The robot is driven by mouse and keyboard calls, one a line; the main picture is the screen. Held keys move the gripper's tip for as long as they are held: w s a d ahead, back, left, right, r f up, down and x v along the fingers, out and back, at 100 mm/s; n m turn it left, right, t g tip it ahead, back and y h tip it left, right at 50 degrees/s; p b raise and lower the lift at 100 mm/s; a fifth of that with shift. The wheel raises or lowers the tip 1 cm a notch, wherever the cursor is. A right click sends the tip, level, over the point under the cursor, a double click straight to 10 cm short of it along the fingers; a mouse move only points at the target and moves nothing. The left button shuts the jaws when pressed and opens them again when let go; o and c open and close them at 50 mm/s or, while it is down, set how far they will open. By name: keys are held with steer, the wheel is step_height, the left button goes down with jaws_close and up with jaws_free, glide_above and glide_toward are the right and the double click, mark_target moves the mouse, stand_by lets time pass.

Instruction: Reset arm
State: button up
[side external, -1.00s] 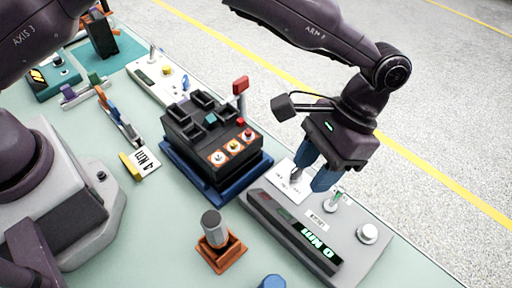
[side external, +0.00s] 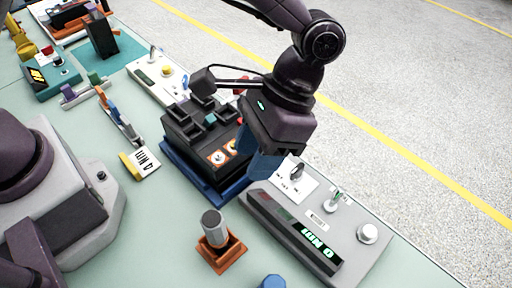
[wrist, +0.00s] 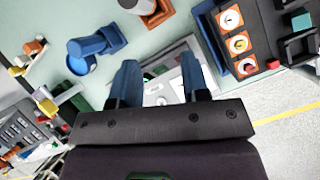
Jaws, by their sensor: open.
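My gripper (side external: 268,160) has blue fingers and hangs over the gap between the black breaker unit (side external: 185,140) and the grey tester box (side external: 355,230). It holds nothing. In the wrist view the two fingers of my gripper (wrist: 160,75) stand apart with the grey tester partly visible between them. The breaker unit sits in a blue tray (side external: 205,182), and my gripper hides its right part. The tester carries a dark knob (side external: 297,172) on a white plate, a small lever (side external: 333,200), a round silver button (side external: 367,232) and a green display (side external: 318,243).
A grey cylinder stands in an orange holder (side external: 222,258) in front of the tray. A blue round item (side external: 271,282) is at the bottom edge. A white box with a yellow button (side external: 166,72) stands behind. The green bench between holder and left side is mostly clear.

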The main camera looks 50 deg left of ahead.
stand_by(0.4)
steer(key=s+a+r+n+t, duration=0.1)
steer(key=s+a+r+t, duration=0.2)
steer(key=a+r, duration=0.2)
steer(key=s+a+r+n+t, duration=0.2)
steer(key=a+r+t, duration=0.2)
steer(key=a, duration=0.8)
steer(key=s+a+r+n+t+h, duration=0.1)
steer(key=s+a+r+t, duration=0.2)
steer(key=a+r, duration=0.5)
steer(key=shift+s+a+n+t, duration=0.3)
steer(key=shift+a+n+t, duration=0.1)
steer(key=shift+a+t, duration=0.15)
